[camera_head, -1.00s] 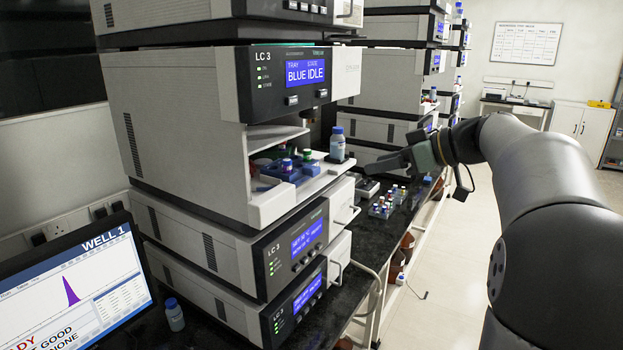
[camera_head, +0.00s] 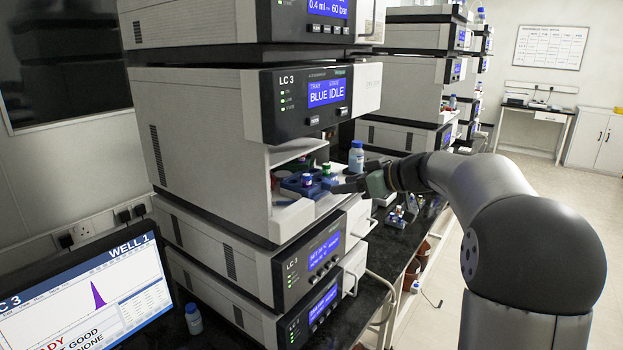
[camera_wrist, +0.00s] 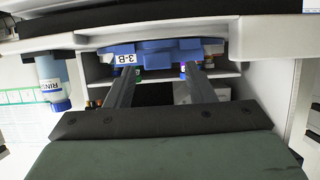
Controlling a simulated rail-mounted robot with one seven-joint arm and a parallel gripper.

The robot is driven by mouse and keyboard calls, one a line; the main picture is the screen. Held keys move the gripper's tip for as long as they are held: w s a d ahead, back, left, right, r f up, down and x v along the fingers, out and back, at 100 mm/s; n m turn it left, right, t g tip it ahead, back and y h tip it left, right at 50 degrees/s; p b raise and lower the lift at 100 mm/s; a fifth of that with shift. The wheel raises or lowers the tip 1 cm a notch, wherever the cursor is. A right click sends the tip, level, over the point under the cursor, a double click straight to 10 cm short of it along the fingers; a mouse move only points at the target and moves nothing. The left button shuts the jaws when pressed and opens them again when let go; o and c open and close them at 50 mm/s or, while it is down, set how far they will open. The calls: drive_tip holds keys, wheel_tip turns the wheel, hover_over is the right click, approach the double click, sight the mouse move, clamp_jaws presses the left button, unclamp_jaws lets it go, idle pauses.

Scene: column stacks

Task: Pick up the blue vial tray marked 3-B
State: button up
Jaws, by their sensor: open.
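The blue vial tray (camera_head: 305,184) sits in the open bay of the LC 3 unit and holds vials with purple and green caps. In the wrist view the tray (camera_wrist: 160,58) shows its white 3-B label (camera_wrist: 125,59), straight ahead of the fingers. My gripper (camera_head: 340,187) is at the bay's front, just right of the tray in the head view. In the wrist view my gripper (camera_wrist: 160,72) is open, its two fingers apart and reaching to the tray's near edge. I cannot tell whether they touch it. Nothing is held.
The LC 3 display panel (camera_head: 308,100) overhangs the bay. More small vials (camera_head: 397,217) stand on the dark bench to the right.

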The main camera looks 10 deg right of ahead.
drive_tip(key=p+x, duration=0.1)
drive_tip(key=x, duration=0.2)
drive_tip(key=shift+w+a, duration=0.1)
drive_tip(key=shift+w, duration=0.2)
drive_tip(key=shift+c, duration=0.3)
drive_tip(key=c, duration=0.9)
drive_tip(key=shift+o, duration=0.2)
drive_tip(key=shift+r, duration=0.1)
